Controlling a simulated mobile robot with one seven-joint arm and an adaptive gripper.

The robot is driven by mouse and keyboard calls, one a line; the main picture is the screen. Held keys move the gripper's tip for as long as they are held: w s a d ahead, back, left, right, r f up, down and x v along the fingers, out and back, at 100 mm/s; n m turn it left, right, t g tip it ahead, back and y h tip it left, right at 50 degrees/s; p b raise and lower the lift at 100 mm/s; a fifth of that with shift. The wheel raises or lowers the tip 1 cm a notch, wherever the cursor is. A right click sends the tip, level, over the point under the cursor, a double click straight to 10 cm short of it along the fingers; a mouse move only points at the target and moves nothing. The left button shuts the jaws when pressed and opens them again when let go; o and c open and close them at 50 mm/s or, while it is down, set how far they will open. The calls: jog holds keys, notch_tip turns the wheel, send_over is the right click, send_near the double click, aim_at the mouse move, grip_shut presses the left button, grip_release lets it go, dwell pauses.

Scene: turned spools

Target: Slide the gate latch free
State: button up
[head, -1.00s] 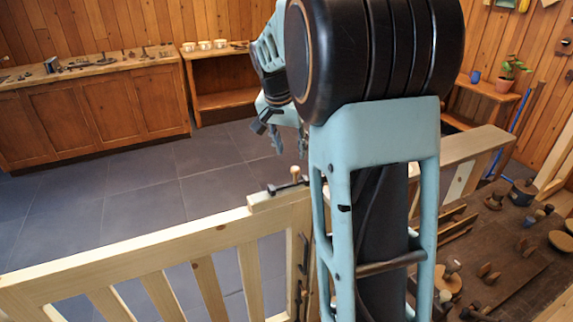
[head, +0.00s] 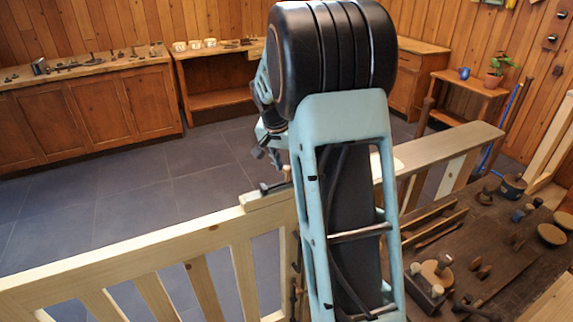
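A pale wooden gate (head: 130,264) with slats crosses the lower left. The latch (head: 268,188), a dark bolt on a pale block, sits on top of the gate's right end, with a small wooden knob (head: 287,173) beside it. My gripper (head: 266,153) hangs just above and left of the latch, fingers pointing down. It appears apart from the knob, though the depth is hard to judge. My arm hides the latch's right side and part of the gripper, so its opening cannot be told.
A workbench (head: 505,262) with turned wooden pieces fills the lower right. A fence rail (head: 455,147) runs behind my arm. Cabinets (head: 90,112) and a shelf (head: 215,85) line the back wall. The tiled floor (head: 120,190) beyond the gate is clear.

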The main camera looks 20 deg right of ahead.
aim_at(271, 188)
grip_shut()
jog(key=shift+a, duration=0.1)
jog(key=shift+a+b, duration=0.7)
jog(key=shift+a, duration=1.65)
jog(key=shift+o, duration=2)
grip_release()
jog(key=shift+s+a, duration=0.1)
jog(key=shift+r, duration=0.15)
jog(key=v, duration=1.1)
jog(key=shift+r, duration=0.35)
